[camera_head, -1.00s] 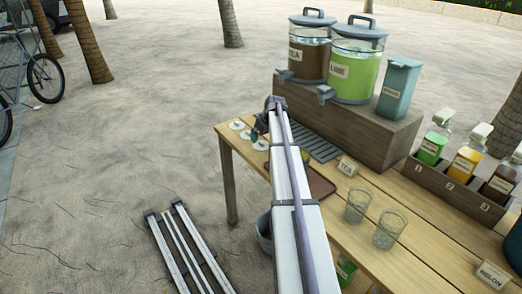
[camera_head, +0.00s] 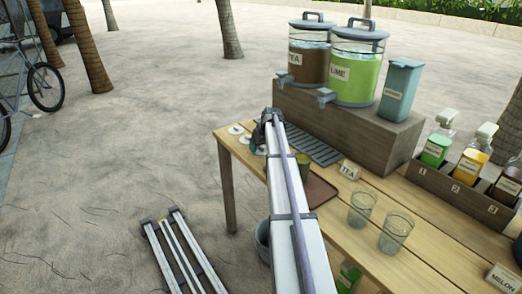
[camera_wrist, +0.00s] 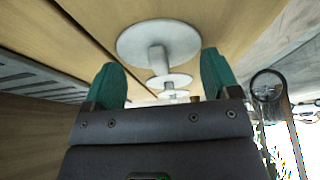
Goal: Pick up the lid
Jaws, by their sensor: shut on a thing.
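The lid (camera_wrist: 140,42) is a pale round disc with a short stem on it, seen in the wrist view over the wooden table. I cannot tell whether the lid touches the table. In the head view my gripper (camera_head: 262,138) is over the table's far-left corner, largely hidden by my arm. Two similar pale discs (camera_head: 236,129) lie on the table just left of it.
The wooden table (camera_head: 330,222) holds a dark slatted grille (camera_head: 318,148), a wooden block (camera_head: 345,118) with drink dispensers (camera_head: 352,70), two glasses (camera_head: 361,209) and a bottle rack (camera_head: 455,190). A green can (camera_head: 303,165) stands close right of my arm.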

